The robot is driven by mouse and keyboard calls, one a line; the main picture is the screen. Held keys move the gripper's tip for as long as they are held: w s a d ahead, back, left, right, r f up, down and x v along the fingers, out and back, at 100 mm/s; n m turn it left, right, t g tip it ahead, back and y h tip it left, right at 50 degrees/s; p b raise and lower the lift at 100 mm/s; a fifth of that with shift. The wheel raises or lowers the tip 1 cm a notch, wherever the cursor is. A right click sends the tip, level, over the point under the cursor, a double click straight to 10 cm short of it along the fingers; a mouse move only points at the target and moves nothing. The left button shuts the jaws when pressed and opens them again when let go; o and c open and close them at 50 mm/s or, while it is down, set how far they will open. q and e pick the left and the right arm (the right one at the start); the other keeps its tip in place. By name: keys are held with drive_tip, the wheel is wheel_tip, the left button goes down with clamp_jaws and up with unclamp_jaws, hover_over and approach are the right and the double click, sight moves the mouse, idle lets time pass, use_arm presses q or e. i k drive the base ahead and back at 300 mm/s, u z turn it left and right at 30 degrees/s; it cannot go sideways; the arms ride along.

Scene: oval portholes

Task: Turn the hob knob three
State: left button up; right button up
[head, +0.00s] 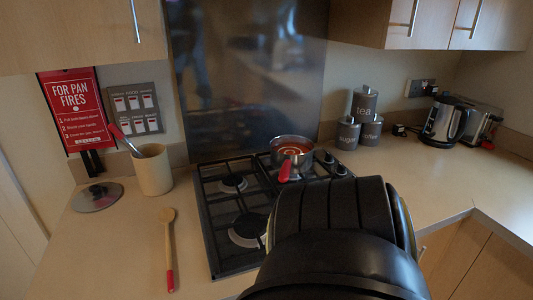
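The black gas hob (216,230) is set in the worktop at the middle of the head view. Two of its dark round knobs, a far one (328,158) and a nearer one (341,170), show at its right edge. Any knobs closer to me are hidden behind a large black part of my own arm, which covers the lower middle and the hob's near right side. I cannot tell which knob is knob three. No gripper fingers show in the head view, so what they touch cannot be seen.
A pan (292,145) with red contents sits on the back right burner, its red handle towards me. A wooden spoon (168,245), a glass lid (97,197) and a utensil pot (153,170) are left. Canisters (364,104) and a kettle (447,122) stand right.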

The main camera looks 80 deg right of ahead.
sight(341, 169)
drive_tip(key=u, duration=0.1)
drive_tip(key=k, duration=1.7)
drive_tip(key=z, duration=0.95)
